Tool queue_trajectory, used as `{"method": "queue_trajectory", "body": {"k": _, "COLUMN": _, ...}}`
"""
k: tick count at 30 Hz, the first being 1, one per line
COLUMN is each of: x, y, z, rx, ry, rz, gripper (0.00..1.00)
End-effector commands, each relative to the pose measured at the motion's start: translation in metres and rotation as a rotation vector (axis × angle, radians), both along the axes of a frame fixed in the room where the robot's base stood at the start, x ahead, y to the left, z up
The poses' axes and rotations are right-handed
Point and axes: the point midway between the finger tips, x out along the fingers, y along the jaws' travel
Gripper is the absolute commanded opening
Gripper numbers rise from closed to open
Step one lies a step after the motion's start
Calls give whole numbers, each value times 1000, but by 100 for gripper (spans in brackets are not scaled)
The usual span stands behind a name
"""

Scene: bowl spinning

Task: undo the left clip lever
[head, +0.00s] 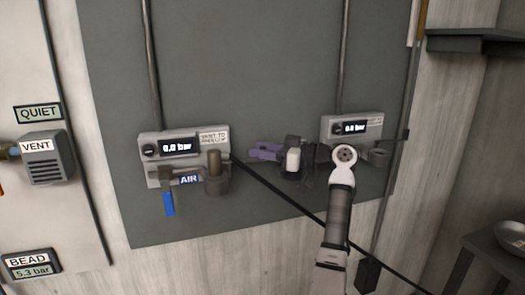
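I cannot surely tell which part is the left clip lever. The left gauge unit (184,146) reads 0.0 bar. Under it a blue lever (168,203) hangs straight down, beside an "AIR" label (191,179) and a brownish upright cylinder (215,172) in a dark holder. My arm rises in front of the right gauge unit (352,127). My gripper (283,156) seems to be the dark part left of my arm, next to purple pieces (265,152). Its fingers are too small and dark to read. What the purple pieces belong to is unclear.
A dark strap or hose (280,195) runs slanting down to the right across the grey board (240,60). A vent box (44,157) and a "BEAD" display (32,265) are at the left. A table with a metal bowl (512,236) stands lower right.

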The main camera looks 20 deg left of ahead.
Motion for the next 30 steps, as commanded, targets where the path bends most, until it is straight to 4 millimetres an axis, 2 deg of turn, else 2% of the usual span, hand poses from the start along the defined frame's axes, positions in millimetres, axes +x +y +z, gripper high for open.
{"method": "queue_trajectory", "body": {"k": 5, "x": -1, "y": -25, "z": -1, "rx": 1, "ry": -1, "rz": -3, "gripper": 35}}
{"method": "queue_trajectory", "body": {"k": 12, "x": -3, "y": -81, "z": -2, "rx": 1, "ry": -2, "rz": -4, "gripper": 35}}
{"method": "queue_trajectory", "body": {"k": 18, "x": -5, "y": -118, "z": -1, "rx": 1, "ry": -1, "rz": -3, "gripper": 35}}
{"method": "queue_trajectory", "body": {"k": 24, "x": -7, "y": -134, "z": 0, "rx": 0, "ry": 0, "rz": -1, "gripper": 35}}
{"method": "queue_trajectory", "body": {"k": 30, "x": -7, "y": -136, "z": 0, "rx": 0, "ry": 0, "rz": -1, "gripper": 35}}
